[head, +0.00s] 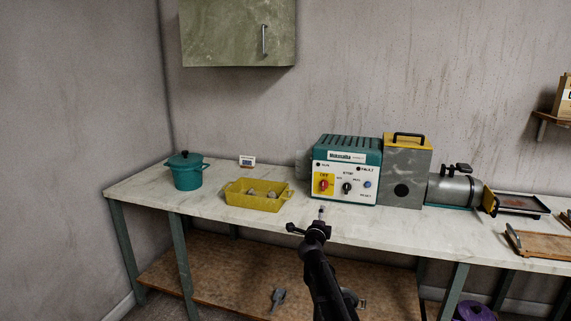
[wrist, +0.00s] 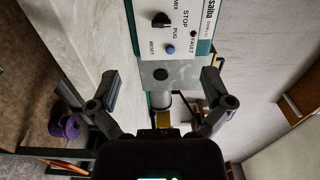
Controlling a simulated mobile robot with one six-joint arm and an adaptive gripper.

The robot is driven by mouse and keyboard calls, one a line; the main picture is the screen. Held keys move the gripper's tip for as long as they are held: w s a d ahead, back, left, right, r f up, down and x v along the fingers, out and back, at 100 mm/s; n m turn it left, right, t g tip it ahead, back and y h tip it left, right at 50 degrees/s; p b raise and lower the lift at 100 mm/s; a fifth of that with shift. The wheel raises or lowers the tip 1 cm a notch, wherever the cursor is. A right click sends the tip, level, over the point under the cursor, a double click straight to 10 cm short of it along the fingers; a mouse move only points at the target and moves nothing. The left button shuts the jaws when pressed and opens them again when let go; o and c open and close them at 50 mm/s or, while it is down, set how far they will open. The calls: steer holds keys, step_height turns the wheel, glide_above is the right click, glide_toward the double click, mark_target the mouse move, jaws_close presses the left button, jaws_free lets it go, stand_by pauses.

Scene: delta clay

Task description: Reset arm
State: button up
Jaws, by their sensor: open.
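My gripper (head: 312,226) is in front of the worktable's front edge, in the lower middle of the head view, with my dark arm reaching up to it from below. In the wrist view my gripper (wrist: 160,84) has its two dark fingers spread wide apart with nothing held between them. The teal and white control machine (head: 346,170) stands on the table beyond it. Its panel also shows turned sideways at the top of the wrist view (wrist: 170,35), with a black knob and a blue button.
On the pale worktable (head: 140,186) stand a teal lidded pot (head: 187,172), a yellow tray (head: 255,203) with small lumps in it, a grey box with a yellow top (head: 405,175) and a metal cylinder (head: 452,190). A green cabinet (head: 235,35) hangs above. A purple object (head: 474,311) is below.

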steer(key=s+a+f+n+g+y, duration=0.25)
steer(key=s+a+n+y, duration=0.55)
steer(key=n+y, duration=0.45)
steer(key=s+f+n+g+h, duration=0.1)
steer(key=s+f+n+g, duration=0.45)
steer(key=s+f, duration=0.25)
steer(key=s+d+f+n+g+h, duration=0.2)
steer(key=s+d+f+g+h, duration=0.25)
steer(key=s, duration=0.55)
steer(key=s+d+f+n+g+h, duration=0.1)
steer(key=s+d+f+g+h, duration=0.15)
steer(key=s+d+g, duration=0.55)
step_height(320, 180, up, 20)
steer(key=s+t+p, duration=0.1)
steer(key=t+p, duration=0.2)
steer(key=p, duration=1.7)
steer(key=shift+s+a+f+y+p, duration=0.15)
steer(key=shift+s+a+y+p, duration=0.15)
steer(key=shift+a+y+p, duration=0.1)
